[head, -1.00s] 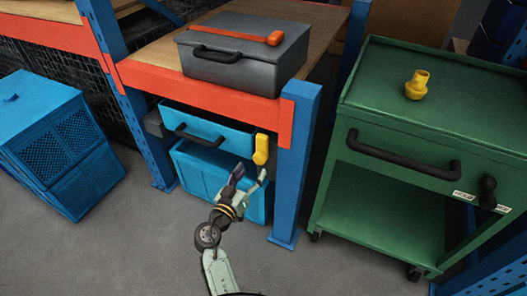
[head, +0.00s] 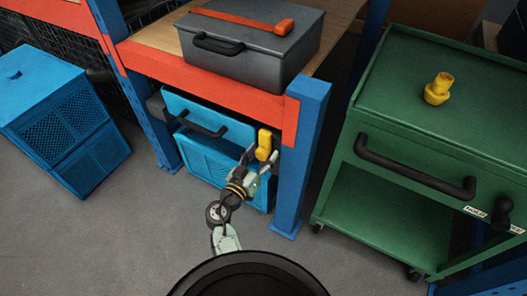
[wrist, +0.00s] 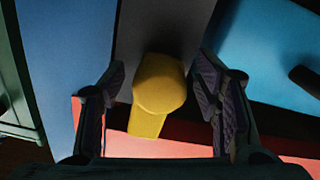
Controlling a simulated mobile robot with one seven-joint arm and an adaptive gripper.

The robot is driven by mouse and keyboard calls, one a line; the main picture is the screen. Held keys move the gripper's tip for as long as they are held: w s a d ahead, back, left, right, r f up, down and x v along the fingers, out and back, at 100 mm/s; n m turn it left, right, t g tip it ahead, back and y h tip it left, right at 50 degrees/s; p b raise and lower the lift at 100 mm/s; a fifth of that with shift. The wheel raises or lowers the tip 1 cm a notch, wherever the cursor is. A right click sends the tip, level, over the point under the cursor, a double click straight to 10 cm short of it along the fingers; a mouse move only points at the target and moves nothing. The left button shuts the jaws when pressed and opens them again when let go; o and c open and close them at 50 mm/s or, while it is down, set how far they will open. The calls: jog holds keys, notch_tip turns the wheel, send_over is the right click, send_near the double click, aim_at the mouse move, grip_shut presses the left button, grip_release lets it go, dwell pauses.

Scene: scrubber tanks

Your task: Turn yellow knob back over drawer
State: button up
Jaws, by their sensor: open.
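The yellow knob (head: 264,144) sits at the right end of the blue drawer front (head: 208,118), below the orange shelf beam. The drawer has a black handle (head: 202,126). My gripper (head: 262,158) is at the knob, coming from below and in front. In the wrist view, the knob (wrist: 158,90) stands between the two open fingers of my gripper (wrist: 160,100), with a gap on either side. No contact with the knob shows.
A blue rack post (head: 300,150) stands close to the right of the knob. A green cart (head: 390,110) with a yellow fitting (head: 438,88) on top is further right. A grey toolbox (head: 255,45) with an orange-handled tool rests on the shelf. A blue crate (head: 60,120) stands left.

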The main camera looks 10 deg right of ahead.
grip_shut()
dwell(0.8)
